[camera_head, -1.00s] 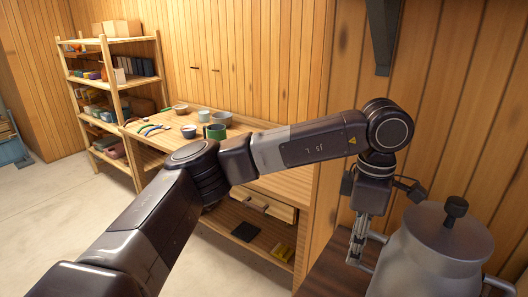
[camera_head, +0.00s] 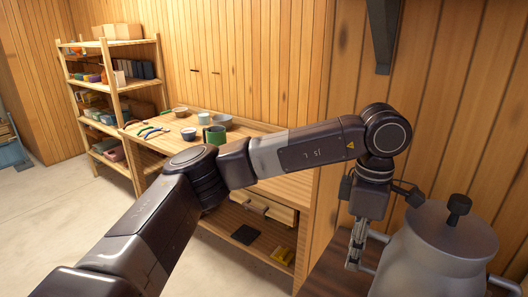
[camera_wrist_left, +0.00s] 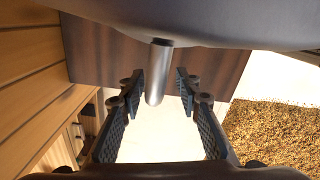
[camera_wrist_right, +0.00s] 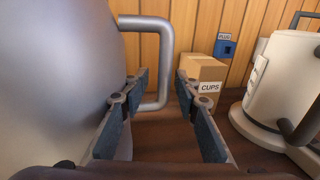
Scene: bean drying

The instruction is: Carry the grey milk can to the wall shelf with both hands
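The grey milk can (camera_head: 435,250) stands on a dark brown surface at the lower right of the head view, with a black-knobbed lid. My left gripper (camera_head: 354,264) points down at its left side. In the left wrist view a can handle (camera_wrist_left: 158,75) lies between the open fingers (camera_wrist_left: 158,82), with gaps showing beside it. In the right wrist view the can body (camera_wrist_right: 55,90) fills the left, and its other handle (camera_wrist_right: 166,50) passes between my open right fingers (camera_wrist_right: 160,82). The right gripper is outside the head view. A dark wall bracket (camera_head: 383,35) shows at the top; no shelf board is visible.
A cardboard box marked CUPS (camera_wrist_right: 203,75) and a cream-coloured vessel (camera_wrist_right: 285,85) stand right of the can. A workbench (camera_head: 265,190) with bowls and tools, and a wooden rack (camera_head: 112,85), are to the left. Grain (camera_wrist_left: 275,135) lies low at right in the left wrist view.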

